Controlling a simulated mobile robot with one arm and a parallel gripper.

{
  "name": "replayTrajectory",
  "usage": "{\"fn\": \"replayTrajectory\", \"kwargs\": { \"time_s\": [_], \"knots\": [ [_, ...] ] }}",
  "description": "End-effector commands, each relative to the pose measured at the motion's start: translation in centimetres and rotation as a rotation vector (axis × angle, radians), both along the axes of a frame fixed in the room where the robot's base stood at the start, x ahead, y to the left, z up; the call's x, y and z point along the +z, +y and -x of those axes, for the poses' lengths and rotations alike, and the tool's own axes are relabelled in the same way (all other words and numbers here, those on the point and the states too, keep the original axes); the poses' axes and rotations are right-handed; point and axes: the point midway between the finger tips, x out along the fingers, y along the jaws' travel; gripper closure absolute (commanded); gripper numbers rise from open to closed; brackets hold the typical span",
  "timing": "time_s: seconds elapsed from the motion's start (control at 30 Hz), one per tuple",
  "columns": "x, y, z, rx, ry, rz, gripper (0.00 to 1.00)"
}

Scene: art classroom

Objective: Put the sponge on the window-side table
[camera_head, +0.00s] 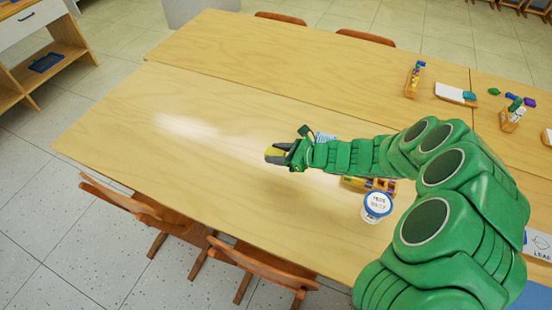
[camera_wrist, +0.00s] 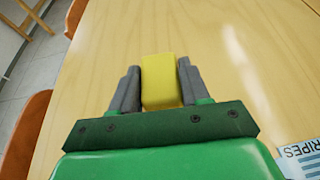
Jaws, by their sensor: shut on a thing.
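The yellow sponge (camera_wrist: 160,80) is between the two grey fingers of my gripper (camera_wrist: 158,84) in the wrist view. My gripper is shut on it. I cannot tell whether the sponge touches the tabletop. The frames show no window, so I cannot tell which table is the window-side one.
A white tub with a blue lid rim (camera_head: 377,206) and a box of colored pieces (camera_head: 355,183) stand beside my arm. Marker holders (camera_head: 411,82) and a tray (camera_head: 455,94) are at the right. Wooden chairs (camera_head: 262,265) line the near edge. The table's left part is clear.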

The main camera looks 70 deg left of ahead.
Motion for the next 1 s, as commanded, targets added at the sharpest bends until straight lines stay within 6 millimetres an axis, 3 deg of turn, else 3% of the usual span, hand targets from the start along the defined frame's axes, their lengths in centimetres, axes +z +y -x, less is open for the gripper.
{"fn": "replayTrajectory", "kwargs": {
  "time_s": [0.3,0.57,0.83,1.0],
  "knots": [
    [-2.3,1.7,-0.5,-0.001,-0.003,0.003,0.83],
    [-2.8,2.2,-0.5,0.001,-0.001,0.002,0.83],
    [-5.5,2.2,-0.4,0.002,-0.001,0.002,0.83],
    [-5.9,2.2,-0.6,0.0,-0.001,0.001,0.83]
  ]
}}
